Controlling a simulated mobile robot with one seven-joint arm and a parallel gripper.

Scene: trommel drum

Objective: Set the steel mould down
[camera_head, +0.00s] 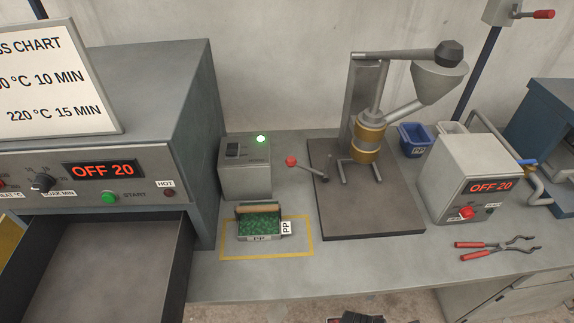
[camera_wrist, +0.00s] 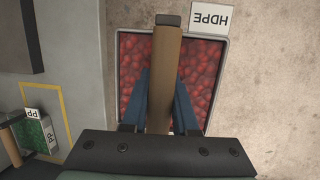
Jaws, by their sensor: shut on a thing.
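The steel mould (camera_wrist: 205,110) shows in the wrist view as a grey-rimmed rectangular tray full of red pellets, with a white HDPE tag at its corner. A brown bar handle (camera_wrist: 168,50) runs across its middle. My gripper (camera_wrist: 161,85) has its blue fingers closed on both sides of this handle. Bare concrete floor shows around the mould, beyond the bench edge, so it appears held clear of the bench. Its lower side is hidden. The head view does not show the held mould; only a dark piece, perhaps of my gripper, shows at the bottom edge.
A similar mould of green pellets tagged PP (camera_head: 260,238) stands inside a yellow outline (camera_head: 304,254) on the bench. An oven (camera_head: 190,120) with an open drawer (camera_head: 100,270) is left. A press (camera_head: 367,140) and red-handled pliers (camera_head: 485,244) are right. The front bench strip is clear.

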